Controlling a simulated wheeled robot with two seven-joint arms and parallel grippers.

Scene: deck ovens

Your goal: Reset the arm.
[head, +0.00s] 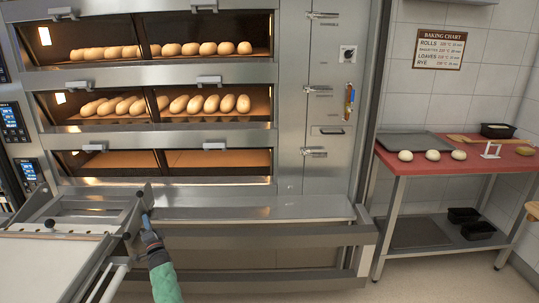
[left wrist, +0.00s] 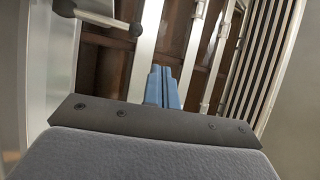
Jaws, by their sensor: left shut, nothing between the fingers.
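My left gripper (head: 147,222) is low in front of the deck oven, beside the corner of a metal loader frame (head: 70,205). Its blue fingers also show in the left wrist view (left wrist: 163,88), pressed together with nothing between them. In that view a dark knob on a metal rod (left wrist: 134,29) is near the fingers at upper left. I cannot tell whether the gripper touches the frame. My right gripper is not in view.
The deck oven (head: 215,140) has loaves in its upper two decks; its lowest deck looks empty. A red-topped table (head: 405,162) at right bears a dark tray (head: 400,142) and several dough balls. The floor (head: 430,280) before the table is clear.

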